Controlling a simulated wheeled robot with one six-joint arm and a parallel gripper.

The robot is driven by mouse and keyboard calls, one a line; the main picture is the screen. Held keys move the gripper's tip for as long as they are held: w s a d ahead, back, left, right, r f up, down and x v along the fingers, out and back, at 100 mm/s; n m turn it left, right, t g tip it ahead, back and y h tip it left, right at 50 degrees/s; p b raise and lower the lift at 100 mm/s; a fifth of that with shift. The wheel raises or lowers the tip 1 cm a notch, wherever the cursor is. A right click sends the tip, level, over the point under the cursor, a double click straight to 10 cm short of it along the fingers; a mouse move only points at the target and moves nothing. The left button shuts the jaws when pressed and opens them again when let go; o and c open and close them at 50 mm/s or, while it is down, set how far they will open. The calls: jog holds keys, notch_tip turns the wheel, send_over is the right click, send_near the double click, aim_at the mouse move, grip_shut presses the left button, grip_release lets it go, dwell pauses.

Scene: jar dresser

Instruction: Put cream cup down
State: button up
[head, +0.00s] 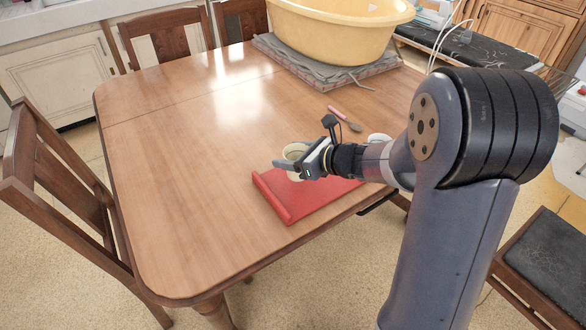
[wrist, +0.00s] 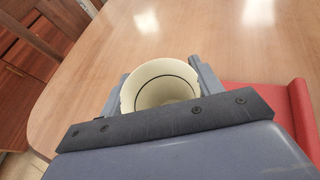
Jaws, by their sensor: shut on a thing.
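The cream cup (wrist: 160,85) is between the fingers of my gripper (wrist: 160,82) in the wrist view, its round open rim facing the camera. In the head view the cup (head: 294,151) shows partly behind my gripper (head: 290,165), which is shut on it. The cup is near the back left part of a red mat (head: 297,205) with a rolled edge. I cannot tell whether the cup's base touches anything. The mat lies on the wooden table (head: 180,170) near its front right edge.
A pink-handled spoon (head: 345,118) lies behind my gripper. A white item (head: 378,138) is partly hidden by my arm. A yellow tub (head: 340,30) stands on a grey folded cloth (head: 300,66) at the back. The table's left half is clear. Chairs (head: 65,190) stand around.

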jog(key=shift+f+b, duration=0.35)
jog(key=shift+f, duration=1.4)
jog(key=shift+f, duration=0.1)
jog(key=shift+f, duration=0.15)
jog(key=o, duration=1)
jog(key=shift+c, duration=0.2)
jog(key=shift+r, duration=0.3)
jog(key=shift+s+d+r, duration=0.15)
jog(key=shift+d, duration=0.2)
jog(key=p+v, duration=0.1)
jog(key=v, duration=1)
jog(key=shift+s, duration=0.25)
